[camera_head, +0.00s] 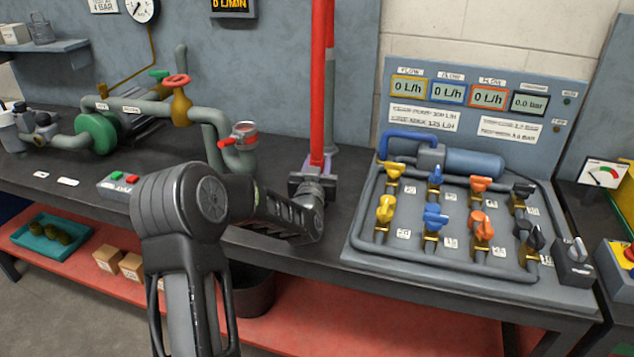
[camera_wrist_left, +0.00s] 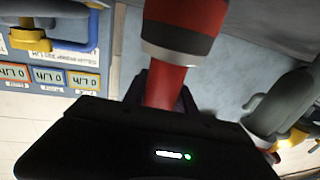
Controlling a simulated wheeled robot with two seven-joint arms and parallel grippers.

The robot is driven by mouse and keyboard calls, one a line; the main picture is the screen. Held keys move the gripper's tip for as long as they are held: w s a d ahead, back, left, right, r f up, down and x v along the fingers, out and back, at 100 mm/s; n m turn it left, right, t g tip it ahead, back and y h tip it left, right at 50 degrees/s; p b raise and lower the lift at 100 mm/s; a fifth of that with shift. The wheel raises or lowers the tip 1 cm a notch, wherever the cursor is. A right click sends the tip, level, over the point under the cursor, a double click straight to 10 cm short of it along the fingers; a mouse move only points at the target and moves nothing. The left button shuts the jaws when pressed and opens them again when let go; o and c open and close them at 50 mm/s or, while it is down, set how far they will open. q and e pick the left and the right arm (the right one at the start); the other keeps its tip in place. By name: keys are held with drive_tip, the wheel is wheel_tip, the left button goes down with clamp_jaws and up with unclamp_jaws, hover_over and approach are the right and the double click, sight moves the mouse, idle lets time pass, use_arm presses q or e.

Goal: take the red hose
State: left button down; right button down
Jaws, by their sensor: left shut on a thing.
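The red hose (camera_head: 319,90) runs upright in front of the blue-grey back wall, and its upper end leaves the top of the head view. My left gripper (camera_head: 316,178) is shut on its lower part, just above the dark bench. In the left wrist view the red hose (camera_wrist_left: 165,88) passes between the dark fingers of my left gripper (camera_wrist_left: 162,95). A silver collar and a dark band sit on the hose beside the fingers there. The hose's lower end is hidden by the gripper and wrist. My right gripper is in neither view.
A panel with several coloured valves (camera_head: 481,228) stands to the right of the gripper. A red shelf (camera_head: 375,318) runs below the bench.

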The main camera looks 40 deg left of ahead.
use_arm(q)
drive_tip(key=shift+r, duration=0.15)
wheel_tip(320, 180, up, 10)
idle(0.5)
idle(0.6)
